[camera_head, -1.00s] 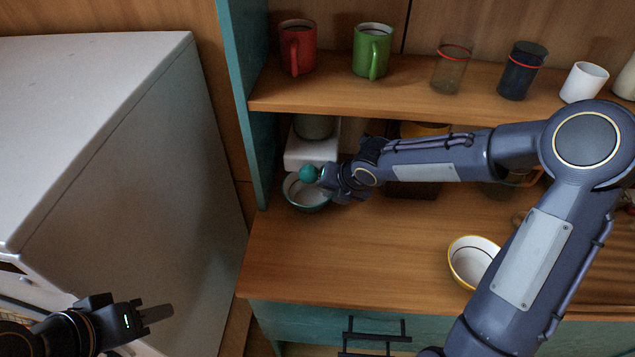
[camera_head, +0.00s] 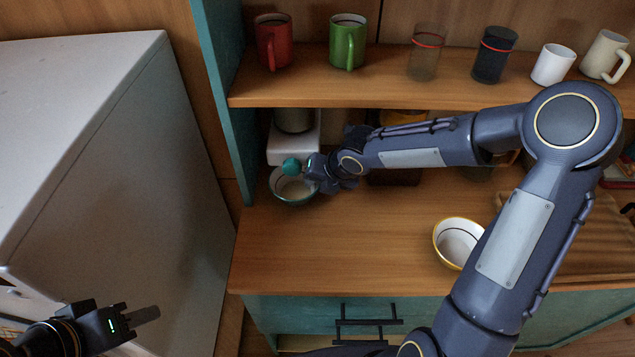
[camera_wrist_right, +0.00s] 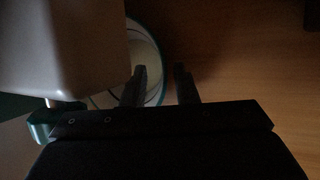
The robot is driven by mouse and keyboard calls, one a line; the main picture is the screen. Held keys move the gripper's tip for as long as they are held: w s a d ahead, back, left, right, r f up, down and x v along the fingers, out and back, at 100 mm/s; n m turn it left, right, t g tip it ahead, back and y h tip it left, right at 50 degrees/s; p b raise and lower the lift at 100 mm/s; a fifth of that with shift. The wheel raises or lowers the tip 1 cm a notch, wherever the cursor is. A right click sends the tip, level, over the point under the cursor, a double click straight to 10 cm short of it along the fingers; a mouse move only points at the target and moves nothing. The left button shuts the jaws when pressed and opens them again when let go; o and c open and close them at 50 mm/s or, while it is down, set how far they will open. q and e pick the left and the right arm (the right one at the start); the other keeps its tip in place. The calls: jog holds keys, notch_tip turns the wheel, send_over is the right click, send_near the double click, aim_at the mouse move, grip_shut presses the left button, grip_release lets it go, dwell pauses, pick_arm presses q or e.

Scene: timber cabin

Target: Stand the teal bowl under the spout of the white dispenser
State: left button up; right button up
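The teal bowl (camera_head: 296,198), pale inside, stands upright on the counter at the front of the white dispenser (camera_head: 290,154). A round teal knob (camera_head: 291,166) at the dispenser's front hides part of it. The spout itself is not clearly visible. My right gripper (camera_head: 318,180) is low at the bowl's right side. In the right wrist view its fingers (camera_wrist_right: 161,85) are apart, with the bowl's rim (camera_wrist_right: 164,62) between them; I see no firm contact. There the white dispenser (camera_wrist_right: 65,50) covers the bowl's left part. My left gripper (camera_head: 140,316) is empty at lower left, seen edge-on.
A yellow-rimmed bowl (camera_head: 458,243) stands on the counter (camera_head: 350,250) near my right arm. The shelf (camera_head: 390,92) above holds mugs and glasses, including a red mug (camera_head: 273,42) and a green mug (camera_head: 347,42). A white cabinet (camera_head: 100,150) stands left. The counter's front left is clear.

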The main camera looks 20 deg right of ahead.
jog(key=p+v, duration=0.1)
jog(key=v, duration=0.5)
jog(key=shift+s+d+r+p, duration=0.15)
jog(key=shift+s+r+p, duration=0.15)
jog(key=shift+p, duration=0.1)
jog(key=s+d+r+m+h, duration=0.1)
jog(key=s+d+r+m, duration=0.2)
jog(key=s+m, duration=0.5)
jog(key=s+d+r+m+h, duration=0.1)
jog(key=s+d+r+m, duration=0.3)
jog(key=m, duration=0.6)
jog(key=s+a+m+y, duration=0.2)
jog(key=s+a+m, duration=0.1)
jog(key=s+m, duration=0.9)
jog(key=m, duration=0.3)
jog(key=shift+s+m+y, duration=0.15)
jog(key=shift+m+y, duration=0.25)
